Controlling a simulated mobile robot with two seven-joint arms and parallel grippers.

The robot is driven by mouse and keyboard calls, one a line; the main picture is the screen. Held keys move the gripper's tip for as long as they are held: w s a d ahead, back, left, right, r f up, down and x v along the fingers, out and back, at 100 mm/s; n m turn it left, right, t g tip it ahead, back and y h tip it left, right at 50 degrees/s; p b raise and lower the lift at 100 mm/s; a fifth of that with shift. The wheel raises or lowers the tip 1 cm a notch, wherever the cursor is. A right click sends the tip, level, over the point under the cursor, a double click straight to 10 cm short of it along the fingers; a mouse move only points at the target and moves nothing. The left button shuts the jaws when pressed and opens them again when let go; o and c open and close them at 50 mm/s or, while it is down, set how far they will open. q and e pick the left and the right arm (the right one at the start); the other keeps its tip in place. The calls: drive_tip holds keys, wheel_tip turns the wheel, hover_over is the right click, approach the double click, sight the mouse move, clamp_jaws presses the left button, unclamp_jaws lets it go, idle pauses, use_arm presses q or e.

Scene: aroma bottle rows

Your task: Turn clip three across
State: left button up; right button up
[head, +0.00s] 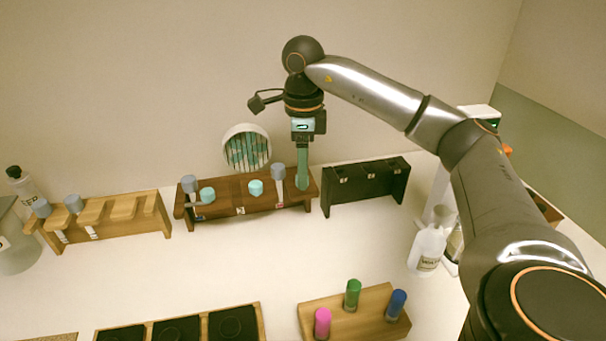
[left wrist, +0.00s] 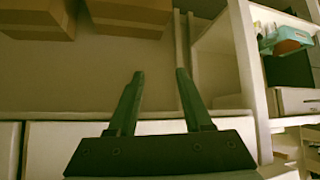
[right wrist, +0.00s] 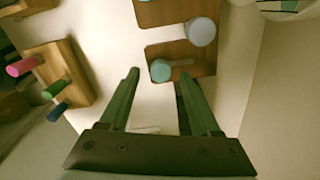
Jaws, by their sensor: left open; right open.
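The dark brown rack (head: 240,208) stands at the back middle of the counter. It carries tall grey-capped bottles (head: 278,171) and round teal knobs (head: 256,187). My right gripper (head: 302,184) points down at the rack's right end, open. I cannot tell whether the fingers touch the knob. My left gripper (left wrist: 154,76) is open and empty in the left wrist view, facing a shelf, outside the head view.
A light wood rack (head: 110,215) stands left and a black rack (head: 366,184) right. A round striped object (head: 247,148) is behind. A white bottle (head: 428,247) stands near my right arm. A wooden block (head: 370,322) holds pink, green and blue pegs.

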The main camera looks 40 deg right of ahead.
drive_tip(key=shift+f, duration=0.6)
clamp_jaws()
